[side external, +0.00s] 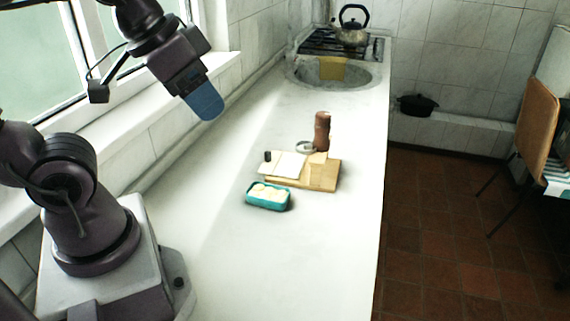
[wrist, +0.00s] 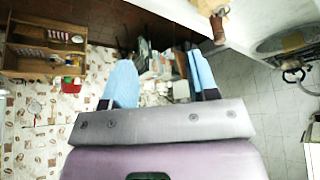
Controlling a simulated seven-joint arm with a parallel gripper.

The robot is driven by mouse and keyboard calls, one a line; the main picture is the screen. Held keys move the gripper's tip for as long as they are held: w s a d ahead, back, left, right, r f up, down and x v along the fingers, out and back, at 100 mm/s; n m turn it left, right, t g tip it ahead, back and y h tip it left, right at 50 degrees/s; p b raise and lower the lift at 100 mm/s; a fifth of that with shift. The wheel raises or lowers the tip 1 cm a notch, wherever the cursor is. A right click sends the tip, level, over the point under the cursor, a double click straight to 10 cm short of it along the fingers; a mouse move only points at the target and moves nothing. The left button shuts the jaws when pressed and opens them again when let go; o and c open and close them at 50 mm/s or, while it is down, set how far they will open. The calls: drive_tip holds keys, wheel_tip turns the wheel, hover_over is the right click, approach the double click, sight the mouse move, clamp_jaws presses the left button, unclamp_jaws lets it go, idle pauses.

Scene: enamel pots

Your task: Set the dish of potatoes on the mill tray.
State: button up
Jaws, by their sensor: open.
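The dish of potatoes is a small teal rectangular dish (side external: 265,205) with pale potatoes (side external: 269,191) in it, on the white counter in the side view. Just behind it and to its right lies the mill tray, a wooden board (side external: 326,179). A brown pepper mill (side external: 322,132) stands upright at its back, and a white sheet-like item (side external: 284,164) covers its left part. My gripper (side external: 208,108) is raised well above the counter, left of and behind the dish, with blue fingers. The wrist view shows the fingers apart (wrist: 160,75) with nothing held. I cannot make out the dish in the wrist view.
A small dark item (side external: 267,156) and a light ring-shaped item (side external: 304,147) are by the tray. A sink (side external: 332,72) and a stove with a kettle (side external: 351,33) are at the far end. The window wall borders the left. The counter front is clear.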

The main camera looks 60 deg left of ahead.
drive_tip(key=o, duration=0.7)
drive_tip(key=shift+c, duration=0.2)
